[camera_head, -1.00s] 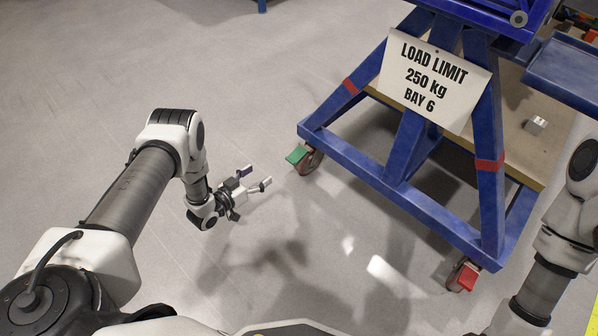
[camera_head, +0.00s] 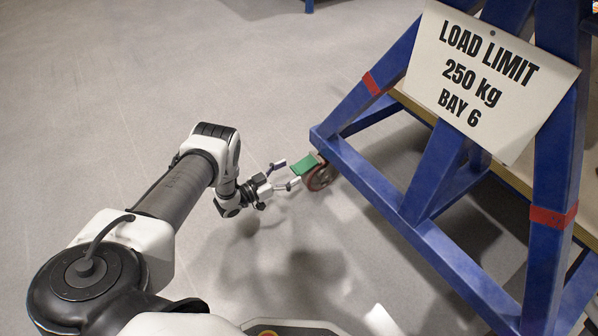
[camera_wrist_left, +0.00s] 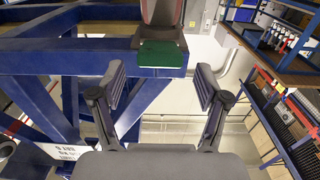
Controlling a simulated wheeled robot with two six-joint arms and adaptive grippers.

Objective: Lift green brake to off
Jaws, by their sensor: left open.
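The green brake pedal (camera_head: 305,164) sticks out from the caster wheel (camera_head: 322,177) at the near left corner of the blue jig frame. My left gripper (camera_head: 285,173) is open and empty, with its fingertips just short of the pedal. In the left wrist view the green brake (camera_wrist_left: 162,54) shows beyond and between the two spread fingers (camera_wrist_left: 161,88), apart from them. The caster shows behind it there, in a view that looks turned over. My right gripper is not in view.
The blue frame (camera_head: 410,225) of the jig stands to the right, with a load limit sign (camera_head: 490,75) on it and red bands on its legs. Grey floor (camera_head: 130,70) lies open to the left and behind the gripper.

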